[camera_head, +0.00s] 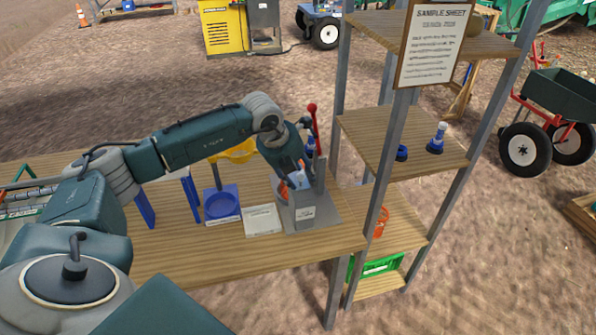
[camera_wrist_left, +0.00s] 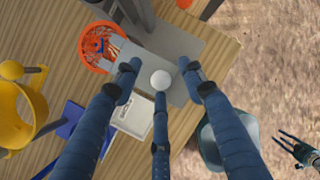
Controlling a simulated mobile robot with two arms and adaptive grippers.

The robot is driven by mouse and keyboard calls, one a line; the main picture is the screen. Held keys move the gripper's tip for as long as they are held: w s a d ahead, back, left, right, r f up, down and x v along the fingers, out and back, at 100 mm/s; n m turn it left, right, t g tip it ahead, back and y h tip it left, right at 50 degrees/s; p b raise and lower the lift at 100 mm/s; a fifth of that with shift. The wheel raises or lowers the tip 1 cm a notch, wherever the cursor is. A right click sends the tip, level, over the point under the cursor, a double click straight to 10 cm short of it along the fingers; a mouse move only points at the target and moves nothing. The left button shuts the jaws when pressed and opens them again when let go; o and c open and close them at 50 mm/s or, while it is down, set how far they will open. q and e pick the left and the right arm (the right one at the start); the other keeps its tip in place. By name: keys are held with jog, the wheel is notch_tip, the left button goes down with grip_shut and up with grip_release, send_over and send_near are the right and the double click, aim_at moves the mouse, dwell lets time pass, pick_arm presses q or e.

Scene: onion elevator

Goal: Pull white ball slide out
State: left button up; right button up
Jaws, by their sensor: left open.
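The white ball (camera_wrist_left: 161,80) shows in the left wrist view, over a grey metal plate (camera_wrist_left: 176,55) of the device on the table. My left gripper (camera_wrist_left: 159,71) is open, with two fingers spread on either side of the ball and the third just below it in the picture. Whether any finger touches the ball I cannot tell. In the head view my left gripper (camera_head: 300,178) reaches down at the grey device (camera_head: 304,213), and the ball is not clearly visible there. What looks like my right gripper (camera_wrist_left: 296,148) is at the wrist view's lower right edge; its opening is unclear.
An orange basket (camera_wrist_left: 84,48) is beside the plate. A red lever (camera_head: 313,120) stands behind my left gripper. A blue dish stand (camera_head: 221,204) and a white sign (camera_head: 263,220) are left of the device. A wooden shelf rack (camera_head: 425,160) rises to the right.

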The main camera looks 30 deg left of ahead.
pick_arm(q)
jog(key=shift+c, duration=0.5)
grip_shut()
jog(key=shift+r, duration=0.1)
jog(key=shift+d, duration=0.1)
jog(key=shift+s+d, duration=1.6)
jog(key=shift+d, duration=0.3)
jog(key=shift+o, duration=0.3)
grip_release()
jog(key=shift+o, duration=0.2)
jog(key=shift+s, duration=0.1)
